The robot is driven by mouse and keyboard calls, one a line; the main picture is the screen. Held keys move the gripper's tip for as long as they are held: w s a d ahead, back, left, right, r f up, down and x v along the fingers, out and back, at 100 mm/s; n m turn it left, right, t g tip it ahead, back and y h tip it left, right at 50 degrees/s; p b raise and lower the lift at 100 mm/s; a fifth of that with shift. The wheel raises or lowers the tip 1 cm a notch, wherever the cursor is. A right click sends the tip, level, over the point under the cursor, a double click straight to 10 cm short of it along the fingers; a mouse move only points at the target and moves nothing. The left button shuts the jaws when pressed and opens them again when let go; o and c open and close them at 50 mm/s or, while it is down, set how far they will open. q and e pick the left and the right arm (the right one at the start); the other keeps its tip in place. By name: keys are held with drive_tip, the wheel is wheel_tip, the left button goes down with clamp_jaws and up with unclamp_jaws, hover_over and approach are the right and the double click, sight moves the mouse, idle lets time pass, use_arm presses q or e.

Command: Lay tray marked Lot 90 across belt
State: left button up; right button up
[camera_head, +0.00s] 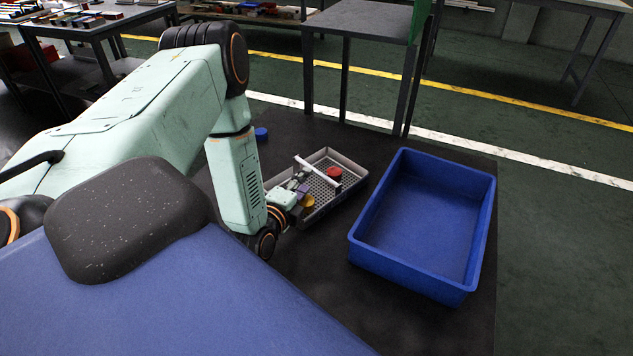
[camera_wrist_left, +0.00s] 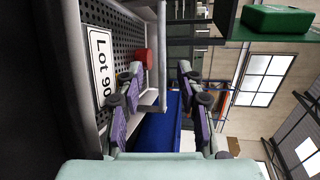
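The grey tray (camera_head: 352,166) has a perforated floor and a pale bar handle (camera_head: 317,174) above it. It sits on a dark surface, left of a blue bin. In the left wrist view, a white label on the tray (camera_wrist_left: 101,66) reads "Lot 90". A red round piece (camera_head: 334,173) and a yellow one (camera_head: 308,201) show at the tray. My left gripper (camera_head: 297,190) is at the tray's near left side. In the left wrist view, its fingers (camera_wrist_left: 160,72) are spread, with the bar (camera_wrist_left: 162,45) showing between them; contact is not visible. My right gripper is out of view. I cannot identify the belt.
The blue bin (camera_head: 474,235) stands close to the tray's right and looks empty. A small blue round piece (camera_head: 261,133) lies behind the tray. A dark-legged stand (camera_head: 344,75) rises behind. Green floor on the right is clear.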

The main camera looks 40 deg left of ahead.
sight(313, 191)
use_arm(q)
drive_tip(key=b+x, duration=0.2)
drive_tip(key=x, duration=0.2)
drive_tip(key=shift+w+d+r, duration=0.1)
drive_tip(key=shift+w, duration=0.1)
drive_tip(key=shift+w+a+f, duration=0.2)
drive_tip(key=shift+w, duration=0.3)
drive_tip(key=shift+d+r, duration=0.1)
drive_tip(key=shift+r, duration=0.05)
drive_tip(key=shift+s, duration=0.1)
drive_tip(key=shift+c, duration=0.6)
drive_tip(key=c, duration=0.4)
clamp_jaws()
